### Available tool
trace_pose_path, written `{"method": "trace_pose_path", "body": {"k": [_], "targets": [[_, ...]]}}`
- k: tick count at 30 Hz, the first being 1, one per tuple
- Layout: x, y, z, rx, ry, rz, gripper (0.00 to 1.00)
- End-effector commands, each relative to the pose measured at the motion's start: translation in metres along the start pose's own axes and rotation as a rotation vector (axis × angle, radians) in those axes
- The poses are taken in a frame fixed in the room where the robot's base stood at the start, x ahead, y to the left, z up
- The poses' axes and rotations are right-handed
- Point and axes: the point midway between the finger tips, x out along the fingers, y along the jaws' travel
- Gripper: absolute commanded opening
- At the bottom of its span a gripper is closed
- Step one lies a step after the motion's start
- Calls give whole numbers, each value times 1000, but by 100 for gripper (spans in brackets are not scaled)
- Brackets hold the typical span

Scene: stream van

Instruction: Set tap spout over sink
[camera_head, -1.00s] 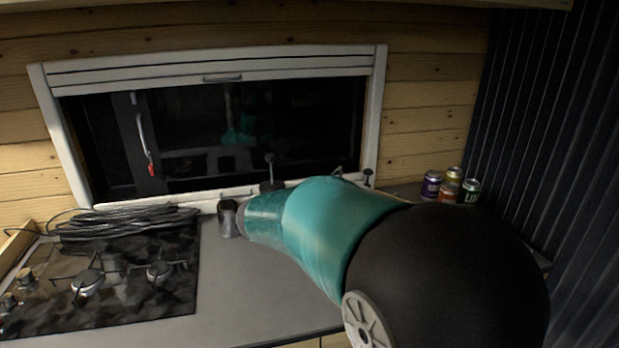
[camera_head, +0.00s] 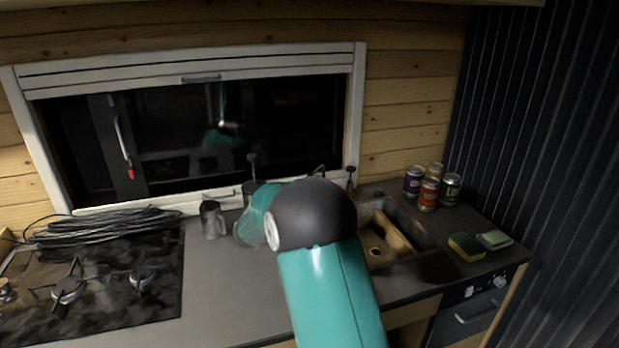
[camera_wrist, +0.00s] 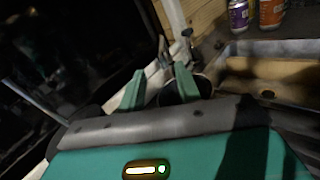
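The sink (camera_head: 418,234) is right of my arm in the head view, with a tan board or block inside. It also shows at the right of the wrist view (camera_wrist: 265,47). The tap spout is not clearly made out; a thin slanted piece (camera_head: 317,171) behind my arm may be part of it. Its base is hidden by my arm. In the wrist view my gripper (camera_wrist: 159,70) has its two teal fingers apart, near the window ledge and left of the sink. A dark round vessel shows beyond the right finger. Nothing is clearly held.
Several cans (camera_head: 428,194) stand behind the sink. A sponge (camera_head: 466,246) and a green-and-white block (camera_head: 494,239) lie to its right. A metal mug (camera_head: 212,219) is left of my arm. The hob (camera_head: 110,290) and coiled cable (camera_head: 110,225) are further left. The window (camera_head: 200,130) is behind.

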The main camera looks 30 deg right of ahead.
Motion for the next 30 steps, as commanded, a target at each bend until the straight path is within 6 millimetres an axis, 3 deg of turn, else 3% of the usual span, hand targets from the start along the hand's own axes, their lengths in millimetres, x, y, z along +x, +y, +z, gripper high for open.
{"method": "trace_pose_path", "body": {"k": [9, 15, 26, 27, 30], "targets": [[65, -1, 0, 2, 0, -3, 33], [92, -1, 0, 3, 0, -2, 33], [100, 0, 0, 1, 0, 0, 33], [100, 0, 0, 1, 0, 0, 31], [100, 0, 0, 1, 0, 0, 12]]}}
